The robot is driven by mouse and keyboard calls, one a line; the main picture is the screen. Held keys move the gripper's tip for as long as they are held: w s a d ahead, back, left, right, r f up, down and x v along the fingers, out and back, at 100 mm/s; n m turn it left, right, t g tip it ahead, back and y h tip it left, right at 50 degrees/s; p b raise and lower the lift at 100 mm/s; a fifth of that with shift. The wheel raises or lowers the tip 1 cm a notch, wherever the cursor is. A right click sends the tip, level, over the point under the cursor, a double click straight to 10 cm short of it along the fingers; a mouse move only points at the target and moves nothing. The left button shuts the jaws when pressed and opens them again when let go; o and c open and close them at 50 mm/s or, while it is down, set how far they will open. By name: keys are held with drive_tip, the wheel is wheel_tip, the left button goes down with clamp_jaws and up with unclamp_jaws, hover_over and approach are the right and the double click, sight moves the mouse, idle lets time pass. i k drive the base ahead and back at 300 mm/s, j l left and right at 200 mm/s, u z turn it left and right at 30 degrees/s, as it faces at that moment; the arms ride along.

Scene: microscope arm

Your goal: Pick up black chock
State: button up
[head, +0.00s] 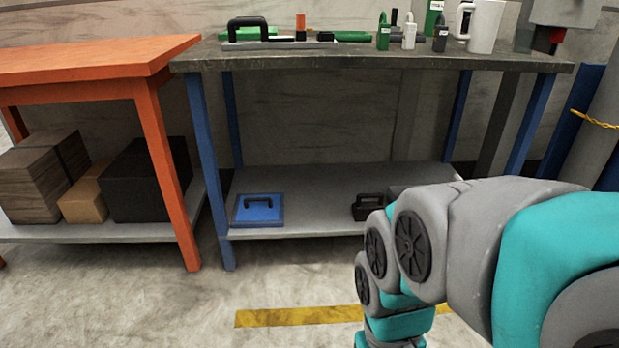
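A small black block with a handle on top (368,206), which looks like the black chock, sits on the lower grey shelf of the blue-legged bench. It is near the shelf's front edge. My arm stands in front on the right and comes close to its right side in the picture. Another dark shape right behind it is partly hidden by my arm. My gripper is out of the frame, below the bottom edge.
A blue plate with a black handle (258,210) lies on the same lower shelf (310,190), to the left. The bench top (330,58) holds padlocks, a mug and a black-handled tool. An orange table (90,65) with boxes below stands left. The floor in front is clear.

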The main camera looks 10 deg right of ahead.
sight(361, 211)
drive_tip(key=z, duration=0.55)
drive_tip(key=i+j+u, duration=0.15)
drive_tip(key=i, duration=0.45)
drive_tip(key=i+j+u, duration=0.1)
drive_tip(key=i, duration=0.45)
